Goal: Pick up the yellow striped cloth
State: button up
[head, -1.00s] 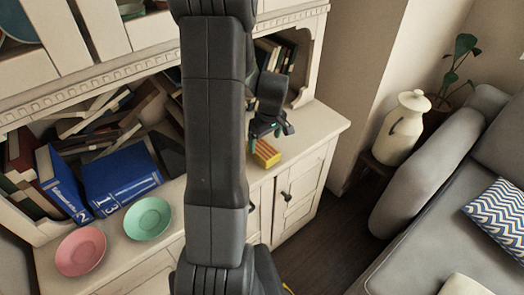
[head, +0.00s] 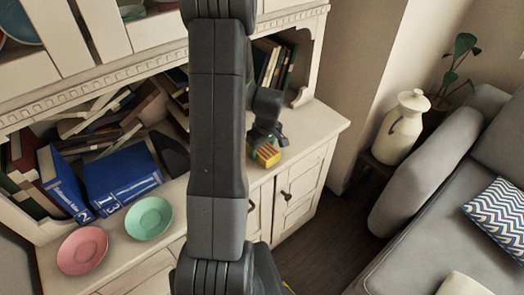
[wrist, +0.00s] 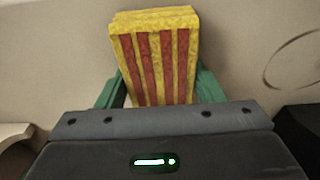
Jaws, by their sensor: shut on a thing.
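The yellow striped cloth (head: 267,155) is a small folded block, yellow with red stripes. In the head view it is by the right part of the cabinet top, at my gripper (head: 262,143). In the wrist view the cloth (wrist: 155,60) stands upright between the green fingers of my gripper (wrist: 155,88), which are shut on its two sides. My arm hides part of the gripper in the head view. I cannot tell for sure whether the cloth still touches the cabinet top.
The cream cabinet top (head: 318,130) has bare room to the right. A green plate (head: 148,217), a pink plate (head: 83,250) and blue books (head: 122,178) are on the left. Upright books (head: 275,65) fill the shelf behind. A white jug (head: 405,125) and grey sofa (head: 425,170) stand right.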

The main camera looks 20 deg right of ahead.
notch_tip(320, 180, up, 10)
jog(key=shift+r+b, duration=0.1)
jog(key=shift+b, duration=0.25)
jog(key=o, duration=0.3)
jog(key=shift+c, duration=1.2)
jog(key=shift+a, duration=0.1)
